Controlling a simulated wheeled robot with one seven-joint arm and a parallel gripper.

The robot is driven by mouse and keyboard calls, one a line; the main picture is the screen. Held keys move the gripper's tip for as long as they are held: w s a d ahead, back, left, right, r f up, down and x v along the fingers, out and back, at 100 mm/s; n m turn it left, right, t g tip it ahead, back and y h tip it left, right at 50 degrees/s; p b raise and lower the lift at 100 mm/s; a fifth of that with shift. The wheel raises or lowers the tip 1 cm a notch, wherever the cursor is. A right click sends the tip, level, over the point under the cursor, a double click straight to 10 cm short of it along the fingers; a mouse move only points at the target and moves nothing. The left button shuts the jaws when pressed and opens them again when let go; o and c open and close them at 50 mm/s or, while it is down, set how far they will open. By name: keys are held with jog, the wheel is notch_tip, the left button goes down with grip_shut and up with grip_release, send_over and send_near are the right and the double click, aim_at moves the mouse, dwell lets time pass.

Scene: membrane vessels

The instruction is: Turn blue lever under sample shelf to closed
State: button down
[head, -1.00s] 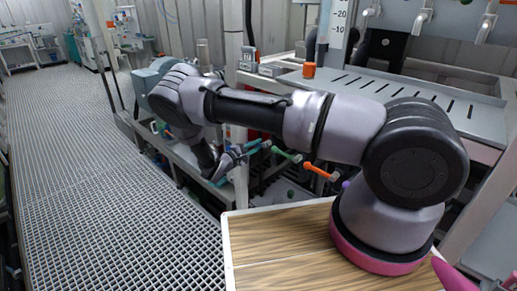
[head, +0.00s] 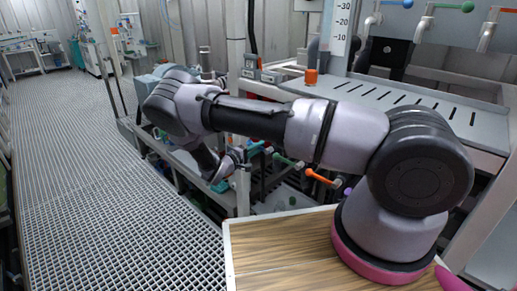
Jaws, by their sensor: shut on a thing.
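A row of small coloured levers sits on the pipework below the shelf: a teal one (head: 255,147), a green one (head: 288,161), an orange one (head: 322,177) and a purple one partly behind my arm. My gripper (head: 224,168) is low at the left end of this row, beside the upright post. It is shut on a small blue-teal piece (head: 217,174), which appears to be the blue lever. The fingers and post cover most of that piece, so its angle is unclear.
The slotted grey shelf (head: 400,108) lies above the levers, with an orange cap (head: 311,76) at its left corner. Taps with blue, green and orange handles (head: 467,6) hang above it. A wooden top (head: 280,250) is in front. The grating floor (head: 100,200) at left is clear.

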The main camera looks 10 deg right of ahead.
jog(key=c, duration=0.8)
grip_release()
jog(key=v, duration=1.1)
jog(key=shift+w, duration=0.1)
jog(key=s+d+r+m+g+y, duration=0.3)
jog(key=d+r+g, duration=0.1)
jog(key=r, duration=0.4)
jog(key=s+d+r+m+g+y, duration=0.25)
jog(key=d+r, duration=0.25)
jog(key=r, duration=0.4)
jog(key=s+d+r+m+g+y, duration=0.25)
jog(key=d+r+g, duration=0.2)
jog(key=r, duration=0.35)
jog(key=s+d+r+m+t+y, duration=0.1)
jog(key=s+r+t+y, duration=0.1)
jog(key=s+r, duration=0.4)
jog(key=s+d+r+m+t+y, duration=0.1)
jog(key=s+r+t+y, duration=0.2)
jog(key=s+r, duration=0.4)
jog(key=s+d+r+m+t+y, duration=0.1)
jog(key=s+d+r+t+y, duration=0.1)
jog(key=s+r, duration=0.4)
jog(key=shift+s+r+t+y, duration=0.25)
jog(key=shift+r+t+y, duration=0.05)
jog(key=shift+r+y, duration=0.55)
